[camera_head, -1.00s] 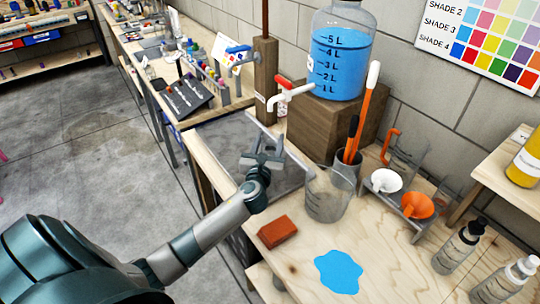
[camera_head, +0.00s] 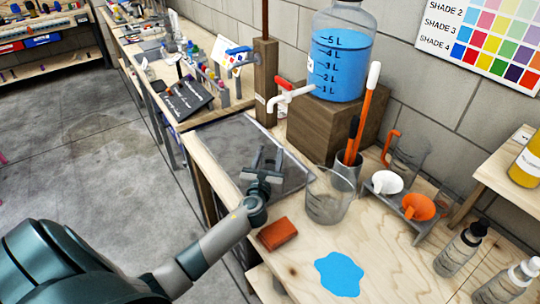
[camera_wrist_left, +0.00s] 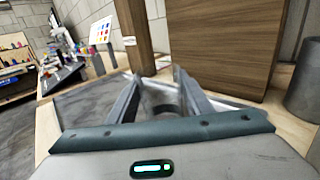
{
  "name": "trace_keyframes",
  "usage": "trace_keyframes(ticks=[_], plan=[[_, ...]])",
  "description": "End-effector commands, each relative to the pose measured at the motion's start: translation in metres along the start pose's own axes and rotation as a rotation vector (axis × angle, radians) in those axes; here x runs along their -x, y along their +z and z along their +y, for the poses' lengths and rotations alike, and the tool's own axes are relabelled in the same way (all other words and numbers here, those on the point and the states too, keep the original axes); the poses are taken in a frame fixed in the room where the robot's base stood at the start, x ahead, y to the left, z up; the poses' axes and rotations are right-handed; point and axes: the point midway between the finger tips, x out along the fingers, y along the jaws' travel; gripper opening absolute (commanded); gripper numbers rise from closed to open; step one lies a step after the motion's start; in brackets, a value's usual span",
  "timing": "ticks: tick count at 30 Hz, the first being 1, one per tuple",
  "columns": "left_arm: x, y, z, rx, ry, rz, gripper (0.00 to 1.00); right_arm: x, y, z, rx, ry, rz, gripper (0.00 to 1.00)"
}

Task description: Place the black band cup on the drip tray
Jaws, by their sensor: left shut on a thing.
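The grey metal drip tray (camera_head: 222,146) lies on the wooden bench below the white tap (camera_head: 292,96). My left gripper (camera_head: 266,158) is over the tray's near part, to the left of the large clear beaker (camera_head: 328,199). In the left wrist view, my left gripper (camera_wrist_left: 158,84) is shut on a see-through cup with a dark band (camera_wrist_left: 165,106). The cup is mostly hidden by the fingers and barely shows in the head view. I cannot tell whether its base touches the tray. My right gripper is out of view.
A wooden block (camera_head: 312,138) carries the blue water jug (camera_head: 338,70). An orange-red block (camera_head: 277,233) and a blue puddle (camera_head: 339,273) lie on the near bench. A pot with long tools (camera_head: 347,170) and funnels (camera_head: 388,182) stand to the right.

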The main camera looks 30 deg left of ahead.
Motion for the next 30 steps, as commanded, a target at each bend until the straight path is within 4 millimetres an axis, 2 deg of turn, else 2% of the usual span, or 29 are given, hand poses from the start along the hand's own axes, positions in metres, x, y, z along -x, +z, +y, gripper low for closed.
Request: trace_keyframes(ticks=[12, 13, 15, 30], plan=[[-0.0001, -0.0015, -0.0002, 0.0, 0.0, -0.001, 0.21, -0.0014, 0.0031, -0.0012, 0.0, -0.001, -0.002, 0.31], [-0.0001, -0.0013, -0.0002, 0.0, 0.0, -0.001, 0.5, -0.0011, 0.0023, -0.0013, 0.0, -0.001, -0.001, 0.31], [-0.0001, -0.0011, -0.0002, 0.0, 0.0, -0.001, 0.64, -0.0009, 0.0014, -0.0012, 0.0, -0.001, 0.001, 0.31], [0.0037, 0.0004, -0.0004, 0.0, -0.001, 0.0, 0.64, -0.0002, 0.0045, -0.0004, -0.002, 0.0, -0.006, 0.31]])
